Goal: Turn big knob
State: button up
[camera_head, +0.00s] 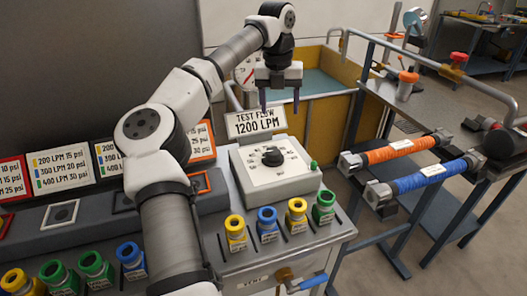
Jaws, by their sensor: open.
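The big knob (272,157) is a black dial with a pointer, set in the middle of a white control panel (284,183) with markings around it. The panel sits on the right part of the grey bench, below a sign (256,122) reading "TEST FLOW 1200 LPM". My gripper (280,108) points down with its two dark fingers apart and nothing between them. It is above the knob and appears apart from it, in front of the sign's upper edge in the picture.
A small green button (313,165) is at the panel's right corner. Several coloured nozzles, such as a blue one (267,224), stand along the bench front. A blue-handled valve (308,282) sticks out in front. Orange (390,151) and blue (428,176) hose couplings are at right.

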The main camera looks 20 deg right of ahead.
aim_at(273, 151)
jog(key=shift+y, duration=0.4)
jog(key=f, duration=0.4)
jog(key=a+f+p, duration=0.1)
jog(key=f, duration=0.4)
jog(key=f+p, duration=0.1)
jog(key=f, duration=0.4)
jog(key=shift+a, duration=0.2)
jog(key=shift+c, duration=0.2)
jog(key=c, duration=0.9)
